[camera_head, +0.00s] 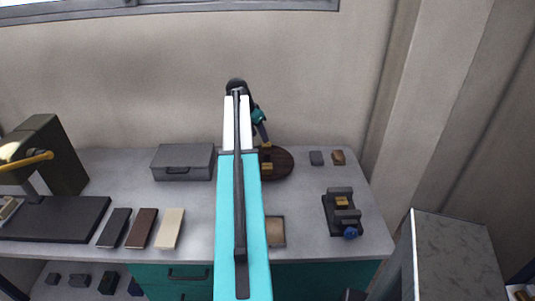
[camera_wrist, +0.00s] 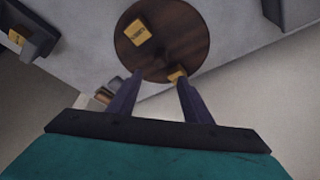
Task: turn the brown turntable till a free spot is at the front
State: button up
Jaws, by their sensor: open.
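The brown turntable (camera_head: 280,163) is a round dark wooden disc at the back of the bench, partly hidden by my arm in the head view. The wrist view shows more of the disc (camera_wrist: 180,35). One yellow block (camera_wrist: 138,33) with dark marks lies on it, left of its middle there. A second yellow block (camera_wrist: 177,74) sits near the rim, partly covered by a finger. My gripper (camera_wrist: 160,77) is open, its two dark fingers apart at the rim nearest the wrist. Whether they touch the disc or block I cannot tell. The disc's right side looks bare there.
A grey case (camera_head: 183,162) stands left of the turntable. A dark fixture (camera_head: 343,212) with a yellow block and blue knob stands at the front right. A small grey block (camera_head: 316,158) and a brown block (camera_head: 338,157) lie right of the disc. The wall is close behind.

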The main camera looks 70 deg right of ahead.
aim_at(267, 152)
jog(key=shift+p+x, duration=2.25)
jog(key=shift+x, duration=4.55)
jog(key=shift+d, duration=0.1)
jog(key=shift+c, duration=0.3)
grip_shut()
